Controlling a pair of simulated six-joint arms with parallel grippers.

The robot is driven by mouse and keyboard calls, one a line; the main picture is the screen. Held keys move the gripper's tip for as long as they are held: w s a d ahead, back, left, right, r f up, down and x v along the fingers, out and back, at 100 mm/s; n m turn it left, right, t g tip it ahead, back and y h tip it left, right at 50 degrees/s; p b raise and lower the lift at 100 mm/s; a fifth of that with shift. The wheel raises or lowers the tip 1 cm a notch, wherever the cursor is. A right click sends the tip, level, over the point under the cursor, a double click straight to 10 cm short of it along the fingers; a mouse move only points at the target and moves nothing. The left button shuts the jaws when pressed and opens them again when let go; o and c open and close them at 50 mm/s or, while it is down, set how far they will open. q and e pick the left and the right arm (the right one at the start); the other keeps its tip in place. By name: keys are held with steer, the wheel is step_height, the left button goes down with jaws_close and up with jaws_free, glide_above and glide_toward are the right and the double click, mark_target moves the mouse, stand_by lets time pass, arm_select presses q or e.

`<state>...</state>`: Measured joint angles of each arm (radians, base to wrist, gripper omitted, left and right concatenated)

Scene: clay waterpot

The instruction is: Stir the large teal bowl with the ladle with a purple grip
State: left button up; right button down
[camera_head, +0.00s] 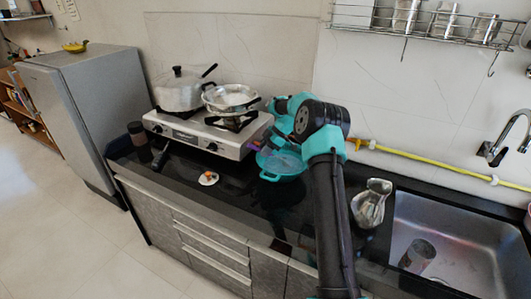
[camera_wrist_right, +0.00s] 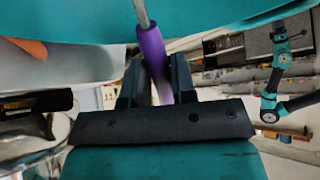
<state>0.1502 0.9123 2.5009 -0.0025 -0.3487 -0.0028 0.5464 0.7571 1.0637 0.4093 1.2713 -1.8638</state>
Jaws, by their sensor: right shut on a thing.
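The large teal bowl (camera_head: 279,174) stands on the black counter, right of the stove, with my right arm passing over its right side. My right gripper (camera_wrist_right: 157,85) is shut on the purple grip (camera_wrist_right: 150,47) of the ladle; the grey shaft runs up out of the wrist view. In the head view a bit of purple (camera_head: 254,145) shows by the bowl's back left rim. The ladle's head is hidden, so I cannot tell if it is inside the bowl.
A stove (camera_head: 197,135) with a lidded pot (camera_head: 180,93) and a metal pan (camera_head: 230,98) stands left of the bowl. A small plate (camera_head: 208,179) lies in front. A metal pitcher (camera_head: 370,204) and the sink (camera_head: 456,240) are to the right.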

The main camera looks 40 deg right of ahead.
mark_target(250, 146)
steer(key=shift+w, duration=0.95)
steer(key=shift+s+a, duration=0.4)
steer(key=shift+a, duration=0.4)
steer(key=shift+s+a, duration=0.35)
steer(key=shift+a, duration=0.45)
steer(key=shift+r, duration=2.6)
steer(key=f+h, duration=0.1)
steer(key=a+f+g+h, duration=0.1)
steer(key=h, duration=0.1)
steer(key=shift+w+a, duration=0.25)
steer(key=shift+w, duration=0.05)
steer(key=h, duration=0.1)
steer(key=a+f+g+h, duration=0.1)
steer(key=h, duration=0.1)
steer(key=f+g+h, duration=0.1)
steer(key=shift+w+a+f, duration=0.1)
steer(key=shift+w+a, duration=0.2)
steer(key=shift+w, duration=0.05)
steer(key=shift+r, duration=1.55)
